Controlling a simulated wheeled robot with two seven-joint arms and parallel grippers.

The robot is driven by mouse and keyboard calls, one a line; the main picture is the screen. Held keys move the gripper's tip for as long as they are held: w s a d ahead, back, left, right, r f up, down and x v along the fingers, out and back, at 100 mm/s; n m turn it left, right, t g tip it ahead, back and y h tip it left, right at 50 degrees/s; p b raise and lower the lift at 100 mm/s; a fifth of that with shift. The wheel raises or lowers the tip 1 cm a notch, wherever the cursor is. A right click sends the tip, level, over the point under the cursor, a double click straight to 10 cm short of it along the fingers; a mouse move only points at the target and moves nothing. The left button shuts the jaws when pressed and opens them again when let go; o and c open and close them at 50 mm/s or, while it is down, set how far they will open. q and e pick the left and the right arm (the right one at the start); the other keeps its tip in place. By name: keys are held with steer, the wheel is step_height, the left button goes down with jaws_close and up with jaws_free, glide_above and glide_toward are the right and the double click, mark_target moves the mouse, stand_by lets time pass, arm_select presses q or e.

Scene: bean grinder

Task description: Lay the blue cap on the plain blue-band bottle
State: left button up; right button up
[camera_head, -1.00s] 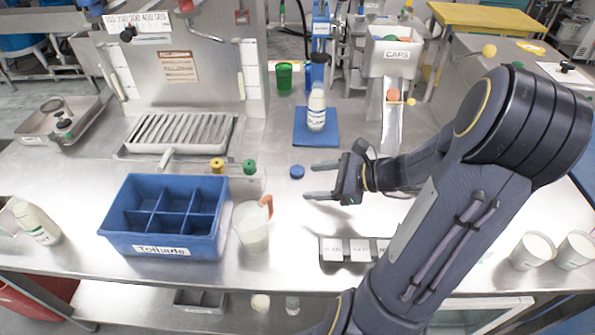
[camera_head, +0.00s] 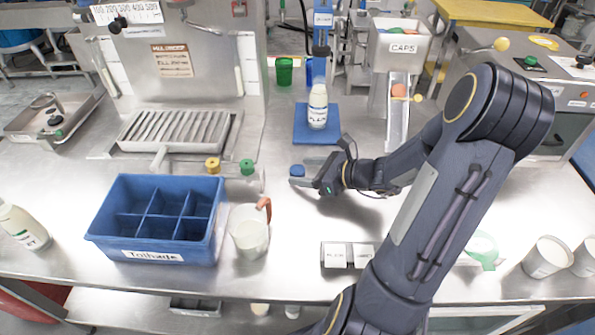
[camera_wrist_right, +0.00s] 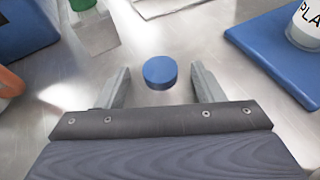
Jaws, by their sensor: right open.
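The blue cap (camera_head: 297,170) lies on the steel table left of the blue mat's front edge. In the right wrist view the blue cap (camera_wrist_right: 160,72) sits just ahead of and between the fingertips. My right gripper (camera_head: 303,177) is open and low beside the cap; its two fingers also show apart in the right wrist view (camera_wrist_right: 158,85). The bottle (camera_head: 317,105) stands upright on the blue mat (camera_head: 315,136), with "PLAIN" lettering on it. It also shows partly at the upper right of the right wrist view (camera_wrist_right: 306,27). My left gripper is out of view.
A blue divided crate (camera_head: 155,235) and a pitcher (camera_head: 249,232) stand to the left. Yellow and green knobs (camera_head: 247,167) sit behind the pitcher. A caps chute (camera_head: 397,115) stands right of the bottle. Labelled blocks (camera_head: 348,255) lie near the front edge.

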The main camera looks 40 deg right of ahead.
steer(key=shift+w, duration=0.1)
steer(key=c, duration=1.1)
